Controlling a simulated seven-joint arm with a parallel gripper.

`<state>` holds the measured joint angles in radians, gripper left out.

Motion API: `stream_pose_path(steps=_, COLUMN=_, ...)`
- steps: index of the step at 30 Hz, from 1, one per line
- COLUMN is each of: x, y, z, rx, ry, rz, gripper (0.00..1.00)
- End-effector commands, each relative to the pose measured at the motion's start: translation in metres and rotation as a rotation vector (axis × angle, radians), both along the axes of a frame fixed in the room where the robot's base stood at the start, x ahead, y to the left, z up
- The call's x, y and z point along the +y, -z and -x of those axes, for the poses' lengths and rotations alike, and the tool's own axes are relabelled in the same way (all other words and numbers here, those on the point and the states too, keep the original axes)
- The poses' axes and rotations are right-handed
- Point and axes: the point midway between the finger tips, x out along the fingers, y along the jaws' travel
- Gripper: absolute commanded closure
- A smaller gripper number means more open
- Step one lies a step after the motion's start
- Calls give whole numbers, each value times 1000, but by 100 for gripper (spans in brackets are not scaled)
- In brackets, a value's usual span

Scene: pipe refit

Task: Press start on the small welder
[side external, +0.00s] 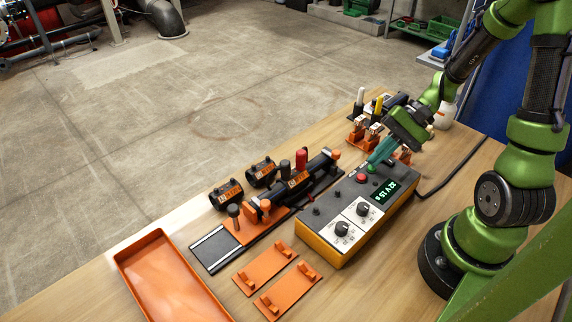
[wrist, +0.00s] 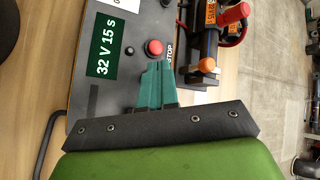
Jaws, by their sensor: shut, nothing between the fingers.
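The small welder (side external: 333,238) is a grey-topped box with a yellow lower body on the bench, with two white-plated dials. Its green display (side external: 383,191) reads 32 V 15 s, clearly legible in the wrist view (wrist: 104,55). In the wrist view the fingertips (wrist: 158,66) cover the panel next to STOP. Contact cannot be told; no start label shows.
A pipe clamp rig (side external: 272,212) with a black pipe stands left of the welder. Black fittings (side external: 227,194) stand behind it. Orange plates (side external: 264,267) and an orange tray (side external: 165,275) lie in front. A tool holder (side external: 357,132) stands behind my gripper. A black cable (side external: 452,177) runs right.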

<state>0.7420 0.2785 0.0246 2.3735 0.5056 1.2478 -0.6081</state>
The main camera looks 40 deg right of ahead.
Motion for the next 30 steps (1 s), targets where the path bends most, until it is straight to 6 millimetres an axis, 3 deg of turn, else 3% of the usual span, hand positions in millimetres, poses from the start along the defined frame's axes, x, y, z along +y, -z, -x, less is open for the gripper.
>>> stream_pose_path(steps=30, x=0, y=9, z=0, rx=1, ry=1, rz=0, gripper=100)
